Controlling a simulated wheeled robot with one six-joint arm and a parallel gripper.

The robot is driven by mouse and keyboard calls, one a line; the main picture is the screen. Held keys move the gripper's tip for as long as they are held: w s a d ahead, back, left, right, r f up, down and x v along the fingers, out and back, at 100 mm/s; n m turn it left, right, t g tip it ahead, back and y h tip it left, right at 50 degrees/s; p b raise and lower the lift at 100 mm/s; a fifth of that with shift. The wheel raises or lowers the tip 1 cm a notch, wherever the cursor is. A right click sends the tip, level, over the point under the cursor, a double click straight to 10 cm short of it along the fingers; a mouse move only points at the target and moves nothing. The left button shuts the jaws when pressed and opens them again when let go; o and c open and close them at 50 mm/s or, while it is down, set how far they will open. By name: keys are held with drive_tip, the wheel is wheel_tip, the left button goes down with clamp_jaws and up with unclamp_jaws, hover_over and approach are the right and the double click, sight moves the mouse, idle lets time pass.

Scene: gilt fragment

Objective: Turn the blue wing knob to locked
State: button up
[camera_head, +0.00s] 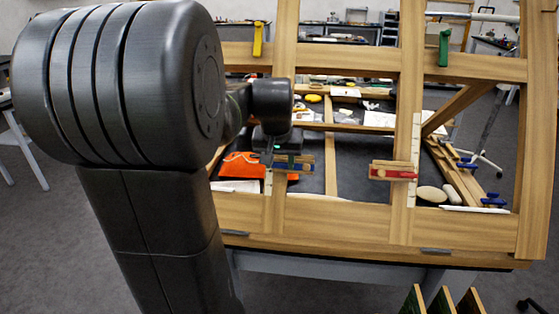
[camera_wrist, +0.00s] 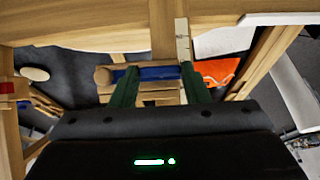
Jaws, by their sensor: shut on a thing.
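The blue wing knob (camera_head: 301,167) is a flat blue bar on a wooden block, at the lower left upright of a wooden frame. It lies roughly level, across the upright. In the wrist view the blue wing knob (camera_wrist: 158,73) sits between the two green fingers of my gripper (camera_wrist: 159,78), which is shut on it. In the head view my arm hides part of the gripper (camera_head: 284,158) and its fingertips are hard to make out.
The wooden frame (camera_head: 340,222) holds a red knob (camera_head: 393,173) set level, and a yellow knob (camera_head: 257,38) and a green knob (camera_head: 445,47) set upright. An orange cloth (camera_head: 240,165) lies behind the blue knob. Frame bars stand close around my gripper.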

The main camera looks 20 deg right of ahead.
drive_tip(key=m, duration=0.1)
drive_tip(key=m+t+y, duration=0.1)
drive_tip(key=shift+s+d+m+y, duration=0.15)
drive_tip(key=shift+d+m+y, duration=0.1)
drive_tip(key=shift+m+y, duration=0.05)
drive_tip(key=m+t, duration=0.1)
drive_tip(key=m+t+y+b, duration=0.1)
drive_tip(key=m, duration=0.1)
drive_tip(key=shift+s+d+f+t+y, duration=0.2)
drive_tip(key=shift+t+y, duration=0.1)
drive_tip(key=m+t+b, duration=0.2)
drive_tip(key=m, duration=0.1)
drive_tip(key=m+y+b, duration=0.1)
drive_tip(key=shift+s+f+t, duration=0.25)
drive_tip(key=shift+f+t, duration=0.05)
drive_tip(key=shift+t, duration=0.1)
drive_tip(key=m+t+h+b, duration=0.2)
drive_tip(key=m+h+b, duration=0.2)
drive_tip(key=m, duration=0.4)
drive_tip(key=a+f+m+t+h+b, duration=0.1)
drive_tip(key=m+t+h+b, duration=0.1)
drive_tip(key=m+b, duration=0.5)
drive_tip(key=m+t+h+b, duration=0.1)
drive_tip(key=m+h+b, duration=0.4)
drive_tip(key=m, duration=0.6)
drive_tip(key=shift+a+f+t+h+b, duration=0.3)
drive_tip(key=shift+a+t+b, duration=0.1)
drive_tip(key=shift+b, duration=0.25)
drive_tip(key=shift+r+m, duration=0.15)
drive_tip(key=shift+m, duration=0.15)
